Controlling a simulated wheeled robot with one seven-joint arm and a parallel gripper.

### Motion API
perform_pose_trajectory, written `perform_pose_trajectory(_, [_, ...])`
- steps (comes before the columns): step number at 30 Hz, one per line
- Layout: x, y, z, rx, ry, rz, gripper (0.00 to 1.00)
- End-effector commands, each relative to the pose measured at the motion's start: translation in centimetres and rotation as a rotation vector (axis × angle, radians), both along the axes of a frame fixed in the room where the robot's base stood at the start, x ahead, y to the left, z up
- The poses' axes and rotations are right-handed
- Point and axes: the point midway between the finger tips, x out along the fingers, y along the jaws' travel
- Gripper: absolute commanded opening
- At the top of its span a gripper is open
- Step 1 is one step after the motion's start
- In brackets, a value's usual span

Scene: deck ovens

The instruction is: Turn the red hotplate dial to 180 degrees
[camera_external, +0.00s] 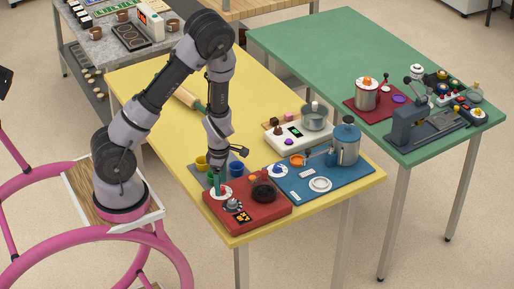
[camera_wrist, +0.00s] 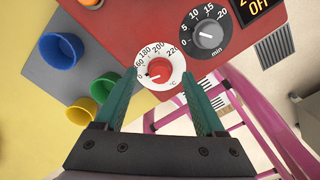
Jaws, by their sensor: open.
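The red hotplate (camera_external: 272,212) sits at the near corner of the yellow table. Its red dial (camera_wrist: 159,70) has a white ring marked in °C, with 180, 200 and 220 along the upper part. A small pale mark on the knob seems to face lower left, near the low end of the scale; it is too small to be sure. My gripper (camera_wrist: 160,80) is open, with its green fingers on either side of the dial. I cannot tell whether they touch it. In the external view my gripper (camera_external: 218,184) points down over the dial, partly hiding it.
Blue (camera_wrist: 61,54), green (camera_wrist: 104,87) and yellow (camera_wrist: 82,111) cups stand left on a grey mat (camera_wrist: 45,80). A blue mat (camera_external: 345,185) lies right of the hotplate.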

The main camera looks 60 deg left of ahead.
Motion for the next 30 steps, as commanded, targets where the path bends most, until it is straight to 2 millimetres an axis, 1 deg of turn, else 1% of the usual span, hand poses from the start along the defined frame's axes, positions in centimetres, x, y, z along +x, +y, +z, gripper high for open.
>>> perform_pose_trajectory(3, [-0.05, 0.04, -0.80, -0.001, 0.002, 0.002, 0.72])
perform_pose_trajectory(6, [-0.04, 0.04, -1.10, 0.001, 0.002, 0.002, 0.72])
perform_pose_trajectory(15, [-0.03, 0.01, -1.20, 0.001, 0.001, 0.000, 0.72])
perform_pose_trajectory(16, [-0.03, 0.01, -1.20, 0.001, 0.001, 0.000, 0.64])
perform_pose_trajectory(17, [-0.03, 0.01, -1.20, 0.000, 0.001, 0.000, 0.53])
perform_pose_trajectory(18, [-0.03, 0.01, -1.20, 0.000, 0.001, 0.000, 0.37])
perform_pose_trajectory(20, [-0.03, 0.02, -1.20, 0.000, 0.001, 0.000, 0.14])
perform_pose_trajectory(21, [-0.03, 0.02, -1.20, 0.001, 0.001, 0.000, 0.00])
perform_pose_trajectory(30, [-0.03, 0.03, -1.19, 0.001, 0.001, -0.022, 0.00])
